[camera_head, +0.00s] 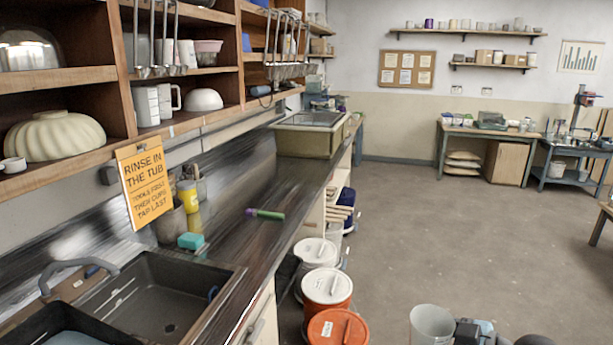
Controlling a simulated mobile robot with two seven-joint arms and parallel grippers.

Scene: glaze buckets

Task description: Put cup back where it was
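A pale grey cup (431,325) with an open top shows at the bottom edge, right of the buckets. My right gripper (457,332) is against the right side of the cup and appears shut on it, holding it upright. The fingertips are mostly hidden and the lower part of the cup is cut off by the frame. My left gripper is not in view. Two white cups, one a plain cup (146,106) and one with a handle (169,98), stand on the wooden shelf at the upper left, beside a white bowl (203,100).
Lidded buckets, white (315,251), orange with a white lid (327,287) and orange (337,328), stand beside the counter (262,238). A dark sink (165,295), teal sponge (190,241) and green-purple tool (265,214) are there. An orange sign (146,186) hangs above. The floor (450,230) is clear.

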